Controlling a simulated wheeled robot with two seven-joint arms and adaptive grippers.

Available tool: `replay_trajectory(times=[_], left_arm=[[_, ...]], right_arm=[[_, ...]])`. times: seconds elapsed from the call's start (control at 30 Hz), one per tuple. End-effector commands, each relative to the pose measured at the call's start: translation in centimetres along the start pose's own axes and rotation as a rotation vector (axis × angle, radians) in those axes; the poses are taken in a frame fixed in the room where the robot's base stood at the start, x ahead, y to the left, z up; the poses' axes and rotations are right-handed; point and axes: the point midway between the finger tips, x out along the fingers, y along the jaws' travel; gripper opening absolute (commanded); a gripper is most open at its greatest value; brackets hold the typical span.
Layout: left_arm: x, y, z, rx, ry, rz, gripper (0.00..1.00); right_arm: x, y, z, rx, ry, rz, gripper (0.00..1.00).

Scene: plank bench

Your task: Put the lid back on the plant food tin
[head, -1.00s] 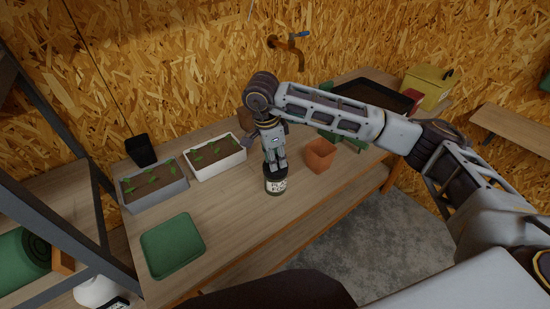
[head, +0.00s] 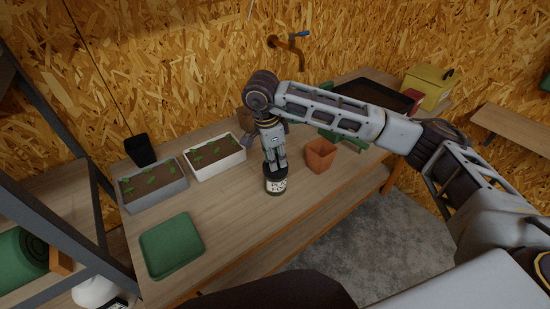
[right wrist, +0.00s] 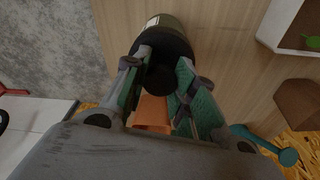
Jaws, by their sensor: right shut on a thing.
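The plant food tin (head: 277,187), dark green with a pale label, stands upright on the bench near its front edge. My right gripper (head: 276,167) points down right above it. In the right wrist view, my right gripper (right wrist: 162,68) is shut on the dark round lid (right wrist: 165,43), with a finger on each side of its middle. The lid is at the top of the tin (right wrist: 168,20). I cannot tell whether it is fully seated, as the fingers hide part of it. My left gripper is not in view.
An orange pot (head: 320,157) stands close to the right of the tin. Seedling troughs, one white (head: 214,168) and one grey (head: 155,195), stand behind to the left. A green tray (head: 171,245) lies at the front left. The bench between tray and tin is clear.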

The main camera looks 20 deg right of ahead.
Motion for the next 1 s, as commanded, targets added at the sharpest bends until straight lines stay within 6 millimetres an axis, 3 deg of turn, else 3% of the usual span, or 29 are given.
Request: replay_trajectory(times=[0.33, 0.37, 0.53, 0.77, 0.93, 1.0], left_arm=[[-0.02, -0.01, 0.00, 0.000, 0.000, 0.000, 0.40], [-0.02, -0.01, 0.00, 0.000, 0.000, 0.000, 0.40], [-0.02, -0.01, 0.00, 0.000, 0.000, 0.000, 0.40], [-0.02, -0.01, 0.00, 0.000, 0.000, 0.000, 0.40], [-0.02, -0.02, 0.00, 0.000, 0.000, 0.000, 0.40], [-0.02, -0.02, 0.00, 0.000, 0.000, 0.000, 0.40]], right_arm=[[-0.03, 0.00, 0.00, 0.000, 0.000, 0.000, 0.10], [-0.02, 0.00, 0.00, 0.000, 0.000, 0.000, 0.28], [-0.02, 0.00, 0.00, 0.000, 0.000, 0.000, 0.50], [-0.01, 0.01, 0.00, 0.000, 0.000, 0.000, 0.52], [0.00, 0.01, 0.00, 0.000, 0.000, 0.000, 0.71], [0.00, 0.01, 0.00, 0.000, 0.000, 0.000, 0.73]])
